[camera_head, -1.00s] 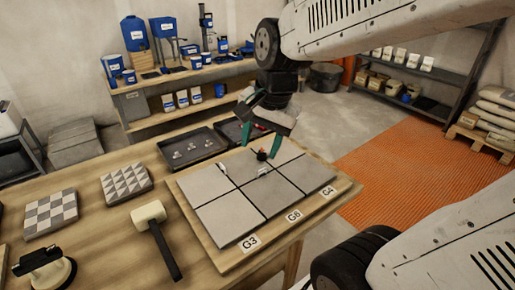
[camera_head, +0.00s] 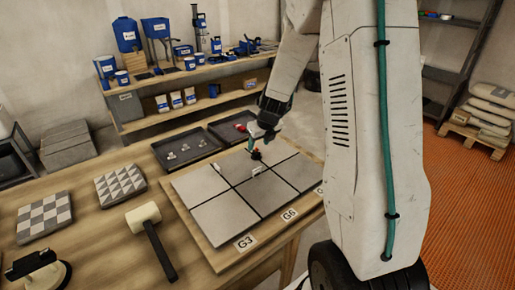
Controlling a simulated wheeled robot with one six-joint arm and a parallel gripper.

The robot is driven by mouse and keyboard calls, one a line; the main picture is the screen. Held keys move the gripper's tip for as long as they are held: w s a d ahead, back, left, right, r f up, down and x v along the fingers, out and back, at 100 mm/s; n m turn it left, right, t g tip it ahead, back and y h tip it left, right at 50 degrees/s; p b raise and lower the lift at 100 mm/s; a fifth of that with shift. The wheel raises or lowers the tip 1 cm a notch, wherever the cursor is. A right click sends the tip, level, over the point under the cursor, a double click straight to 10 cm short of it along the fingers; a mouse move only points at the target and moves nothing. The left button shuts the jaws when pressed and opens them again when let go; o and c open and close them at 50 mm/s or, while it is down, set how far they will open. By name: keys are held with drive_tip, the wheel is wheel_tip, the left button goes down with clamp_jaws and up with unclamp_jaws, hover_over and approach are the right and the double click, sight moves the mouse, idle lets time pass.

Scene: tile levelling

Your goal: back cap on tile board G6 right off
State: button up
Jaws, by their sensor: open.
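The tile board (camera_head: 199,236) lies on the wooden table, with grey tiles split by dark joints and labels G3, G6 (camera_head: 289,215) and a partly hidden one on its front edge. A small red cap (camera_head: 256,155) with a dark part stands at the back of the middle joint. A white clip (camera_head: 257,169) sits just in front of it, and another white clip (camera_head: 216,167) sits on the joint to the left.
Two dark trays (camera_head: 161,152) stand behind the board; one holds small pale pieces, the other a red piece (camera_head: 241,127). A mallet (camera_head: 143,213), patterned tiles (camera_head: 120,185) and a suction lifter (camera_head: 38,272) lie to the left. My arm hides the board's right side.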

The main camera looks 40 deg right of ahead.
sight(257, 149)
drive_tip(key=shift+x, duration=1.95)
